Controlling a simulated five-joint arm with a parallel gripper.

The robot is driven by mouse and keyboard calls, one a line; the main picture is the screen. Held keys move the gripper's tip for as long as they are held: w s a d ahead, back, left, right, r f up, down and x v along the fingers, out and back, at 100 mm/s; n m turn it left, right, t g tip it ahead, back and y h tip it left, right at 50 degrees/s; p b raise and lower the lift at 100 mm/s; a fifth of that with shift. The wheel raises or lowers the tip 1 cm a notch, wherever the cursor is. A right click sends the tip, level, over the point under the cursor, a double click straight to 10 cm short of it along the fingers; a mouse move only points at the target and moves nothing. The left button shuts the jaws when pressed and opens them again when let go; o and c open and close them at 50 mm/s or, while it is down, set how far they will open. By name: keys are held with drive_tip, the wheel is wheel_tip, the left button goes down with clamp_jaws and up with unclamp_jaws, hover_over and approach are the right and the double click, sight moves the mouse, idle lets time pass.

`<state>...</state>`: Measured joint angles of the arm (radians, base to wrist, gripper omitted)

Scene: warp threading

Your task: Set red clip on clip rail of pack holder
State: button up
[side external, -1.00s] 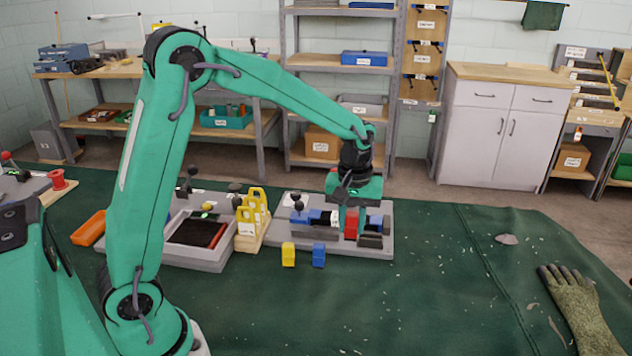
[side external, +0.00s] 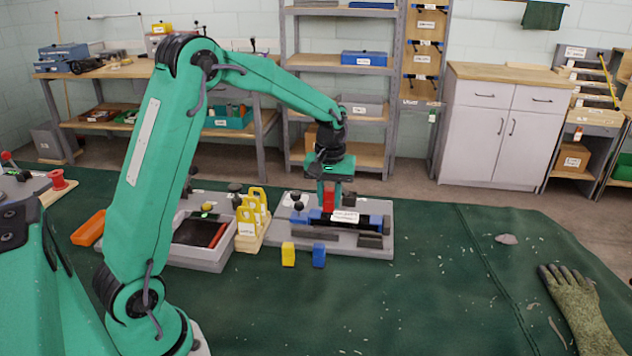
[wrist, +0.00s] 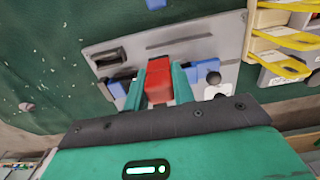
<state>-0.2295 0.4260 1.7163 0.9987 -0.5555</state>
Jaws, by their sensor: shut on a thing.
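My gripper (side external: 330,188) is shut on the red clip (side external: 329,201) and holds it upright, above the left-middle part of the pack holder (side external: 376,250). In the wrist view the red clip (wrist: 158,84) sits between the two green fingers of my gripper (wrist: 160,90). The pack holder has a grey base, a dark block with a white label (side external: 345,216), and blue parts at both sides of it. The clip rail cannot be made out clearly, and the clip looks apart from the holder, though its lower end is hard to judge.
A yellow block (side external: 288,254) and a blue block (side external: 318,255) stand on the green mat in front of the holder. A wooden rack with yellow-handled pieces (side external: 250,222) and a grey tray (side external: 195,257) stand to the left. The mat's right side is mostly clear, with a glove (side external: 580,305).

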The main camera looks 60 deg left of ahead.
hover_over(328, 234)
drive_tip(key=shift+f, duration=2.65)
drive_tip(key=shift+f, duration=1.55)
idle(1.2)
drive_tip(key=o, duration=1.4)
drive_tip(key=shift+r, duration=3.5)
